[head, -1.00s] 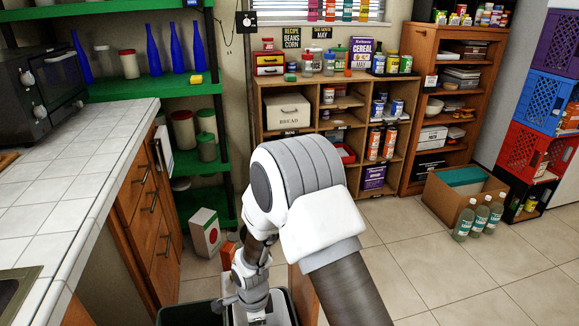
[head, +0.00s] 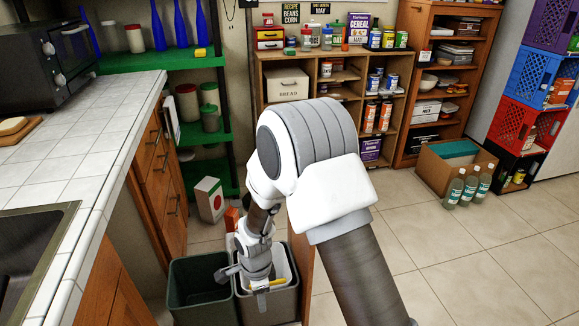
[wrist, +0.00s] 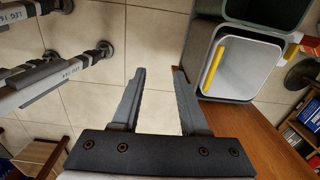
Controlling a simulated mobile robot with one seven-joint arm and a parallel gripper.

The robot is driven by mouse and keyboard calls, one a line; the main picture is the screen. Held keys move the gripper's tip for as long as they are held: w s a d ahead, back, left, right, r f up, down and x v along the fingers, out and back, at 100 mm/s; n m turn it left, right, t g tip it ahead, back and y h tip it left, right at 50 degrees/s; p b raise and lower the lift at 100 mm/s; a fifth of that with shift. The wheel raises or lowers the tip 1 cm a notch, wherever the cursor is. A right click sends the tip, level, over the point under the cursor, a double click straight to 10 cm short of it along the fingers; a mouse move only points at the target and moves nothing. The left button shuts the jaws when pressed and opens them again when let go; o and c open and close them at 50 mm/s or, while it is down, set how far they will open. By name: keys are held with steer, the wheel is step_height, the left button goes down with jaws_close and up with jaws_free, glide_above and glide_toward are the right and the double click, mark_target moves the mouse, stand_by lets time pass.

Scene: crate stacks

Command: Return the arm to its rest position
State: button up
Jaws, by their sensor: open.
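My white and grey arm rises in front of me in the head view, bent at a large joint, and its end hangs down over the bins. My gripper (wrist: 158,72) is open and empty in the wrist view, with bare floor tiles between its two dark fingers. In the head view my gripper (head: 261,288) is small, and its fingertips are hard to make out against the bin. A white-lined bin (wrist: 240,72) with a yellow strip on its rim lies to the right of the fingers in the wrist view, apart from them.
A dark green bin (head: 200,283) stands beside the white-lined one. The tiled counter (head: 85,125) with drawers (head: 160,185) is on the left. A wooden panel (wrist: 250,130) stands near the right finger.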

steer(key=d+r+n+t, duration=0.15)
steer(key=d+r, duration=0.25)
steer(key=r, duration=0.4)
steer(key=d+r+n, duration=0.3)
steer(key=d+r, duration=0.1)
steer(key=r, duration=0.3)
steer(key=d+r+n+t, duration=0.15)
steer(key=d+r, duration=0.25)
steer(key=r, duration=0.4)
steer(key=s+d+r+n+t, duration=0.1)
steer(key=s+d+r+n, duration=0.4)
steer(key=s, duration=0.3)
steer(key=s+d+r+n+t, duration=0.1)
steer(key=s+d+r+n, duration=0.2)
steer(key=s+d+r, duration=0.35)
step_height(320, 180, up, 24)
steer(key=s+a+p, duration=0.1)
steer(key=a+p, duration=0.1)
steer(key=p, duration=2.1)
steer(key=shift+s+n, duration=0.2)
steer(key=shift+n, duration=0.1)
